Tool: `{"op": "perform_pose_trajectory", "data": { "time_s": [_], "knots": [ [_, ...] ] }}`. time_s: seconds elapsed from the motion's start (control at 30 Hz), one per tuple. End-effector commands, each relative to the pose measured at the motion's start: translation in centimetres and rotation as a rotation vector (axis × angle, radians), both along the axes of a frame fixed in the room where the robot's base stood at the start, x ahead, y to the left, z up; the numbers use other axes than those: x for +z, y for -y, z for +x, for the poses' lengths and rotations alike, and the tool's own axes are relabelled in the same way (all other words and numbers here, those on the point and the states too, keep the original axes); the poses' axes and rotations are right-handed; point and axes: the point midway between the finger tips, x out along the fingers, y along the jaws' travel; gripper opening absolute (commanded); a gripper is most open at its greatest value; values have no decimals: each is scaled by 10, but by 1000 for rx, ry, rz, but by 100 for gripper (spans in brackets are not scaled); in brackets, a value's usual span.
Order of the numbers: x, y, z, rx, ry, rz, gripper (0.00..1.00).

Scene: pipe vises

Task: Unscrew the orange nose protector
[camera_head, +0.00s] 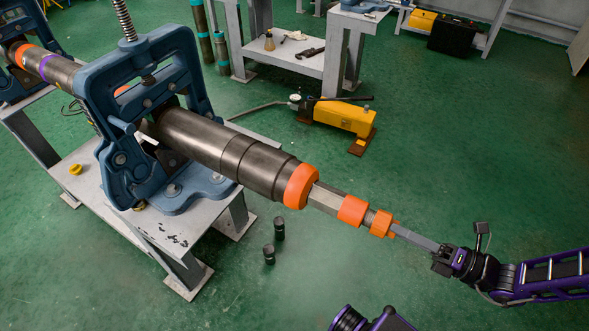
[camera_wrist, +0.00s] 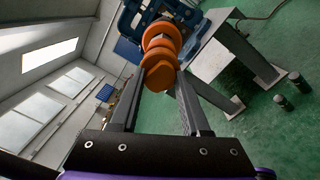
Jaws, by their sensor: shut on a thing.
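The orange nose protector (camera_head: 381,223) is at the free right end of the assembly sticking out of the pipe in the head view. In the wrist view the nose protector (camera_wrist: 160,74) shows as a faceted orange end piece. My gripper (camera_head: 394,228) reaches in from the right, in line with the pipe. Its long grey fingers are shut on the nose protector, one on each side, as the wrist view shows at my gripper (camera_wrist: 161,84). The dark pipe (camera_head: 220,145) ends in an orange collar (camera_head: 300,187). A grey rod leads from it to another orange ring (camera_head: 352,210).
A blue pipe vise (camera_head: 118,150) on a grey stand (camera_head: 150,232) clamps the pipe. Two small black cylinders (camera_head: 279,228) stand on the green floor below the pipe. A yellow pump (camera_head: 343,116) and a workbench (camera_head: 290,60) are behind.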

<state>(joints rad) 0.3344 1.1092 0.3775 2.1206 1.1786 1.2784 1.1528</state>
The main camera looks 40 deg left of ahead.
Motion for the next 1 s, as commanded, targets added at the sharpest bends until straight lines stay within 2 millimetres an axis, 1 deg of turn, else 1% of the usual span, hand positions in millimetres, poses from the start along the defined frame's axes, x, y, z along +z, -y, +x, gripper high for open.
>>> {"op": "perform_pose_trajectory", "data": {
  "time_s": [0.17,0.27,0.9,1.0],
  "knots": [
    [-3,1,-2,6,15,-2,0],
    [-4,1,-2,5,110,21,0],
    [-5,2,-2,7,1041,244,0],
    [-5,2,-2,6,1150,271,0]
  ]
}}
